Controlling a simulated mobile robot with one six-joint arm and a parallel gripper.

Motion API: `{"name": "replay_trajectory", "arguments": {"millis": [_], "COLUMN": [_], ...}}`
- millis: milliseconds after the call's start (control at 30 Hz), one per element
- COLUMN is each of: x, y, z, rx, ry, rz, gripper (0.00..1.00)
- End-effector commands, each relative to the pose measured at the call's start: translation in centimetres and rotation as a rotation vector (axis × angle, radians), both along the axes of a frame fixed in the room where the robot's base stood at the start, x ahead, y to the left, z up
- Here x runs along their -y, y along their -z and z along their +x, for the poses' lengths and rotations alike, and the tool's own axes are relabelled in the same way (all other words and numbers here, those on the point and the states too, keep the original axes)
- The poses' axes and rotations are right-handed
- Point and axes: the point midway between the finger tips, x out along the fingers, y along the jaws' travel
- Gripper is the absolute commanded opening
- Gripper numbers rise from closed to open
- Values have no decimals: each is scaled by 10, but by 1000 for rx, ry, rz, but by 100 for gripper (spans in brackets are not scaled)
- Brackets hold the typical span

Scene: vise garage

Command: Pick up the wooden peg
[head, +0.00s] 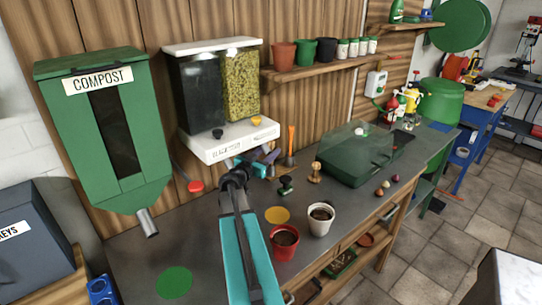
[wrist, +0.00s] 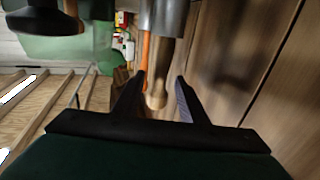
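A rounded pale wooden end, which looks like the wooden peg (wrist: 157,97), shows in the wrist view. It lies between the two fingertips of my gripper (wrist: 157,92), with gaps visible on both sides. My gripper is open. A grey metallic piece (wrist: 178,15) lies above the wooden end in the picture, and an orange handle (wrist: 146,50) is beside it. In the head view my gripper (head: 269,157) is near the wooden wall, left of the orange handle (head: 291,140). The peg cannot be made out clearly there; my arm and gripper crowd that spot.
The grey workbench (head: 210,245) holds a red pot (head: 285,242), a white pot (head: 320,220), a wooden-topped stamp (head: 315,173) and a green lidded tray (head: 350,165). A white dispenser (head: 230,140) hangs close above my gripper. The wood wall (wrist: 245,60) is close at right in the wrist view.

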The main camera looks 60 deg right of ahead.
Motion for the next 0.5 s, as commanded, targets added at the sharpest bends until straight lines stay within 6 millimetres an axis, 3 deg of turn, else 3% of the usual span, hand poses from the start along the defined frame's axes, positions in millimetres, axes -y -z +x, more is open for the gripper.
{"name": "replay_trajectory", "arguments": {"millis": [500], "x": [9], "y": [1], "z": [0], "rx": [0], "ry": [1], "rz": [1], "gripper": [38]}}
